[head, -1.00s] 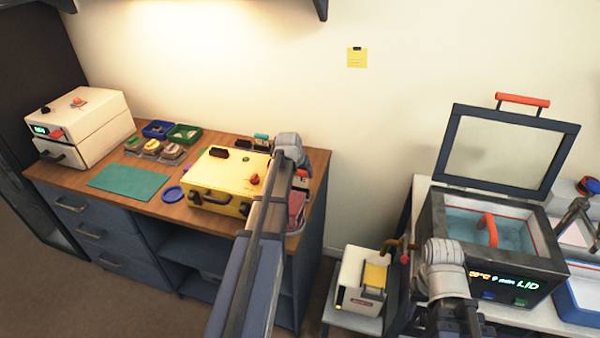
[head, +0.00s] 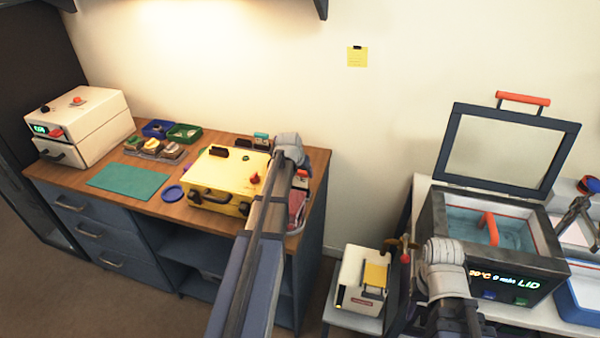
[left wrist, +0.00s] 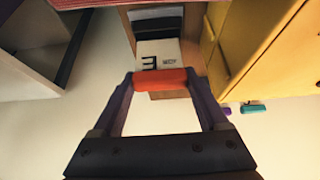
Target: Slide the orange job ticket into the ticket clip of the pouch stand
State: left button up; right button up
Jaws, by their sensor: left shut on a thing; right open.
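My left gripper (left wrist: 160,82) is shut on the orange job ticket (left wrist: 161,79). In the left wrist view, its orange end lies between the fingertips and a white part with dark lettering (left wrist: 158,55) shows beyond it. Just past the ticket is a brown-framed piece with a dark and grey inside (left wrist: 157,22); I cannot tell if this is the pouch stand or its clip, or if the ticket touches it. In the head view, my left arm hides most of this spot, at the right end of the wooden counter.
A yellow case (head: 228,175) stands on the wooden counter (head: 150,207), close beside the left gripper. A red-pink item (head: 297,205) lies at the counter's right end.

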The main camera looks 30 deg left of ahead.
aim_at(299, 177)
pick_arm(q)
jog(key=shift+f+b, duration=1.75)
dwell(1.2)
jog(key=o, duration=1.2)
jog(key=shift+r, duration=0.15)
notch_tip(299, 177, up, 9)
jog(key=p, duration=0.9)
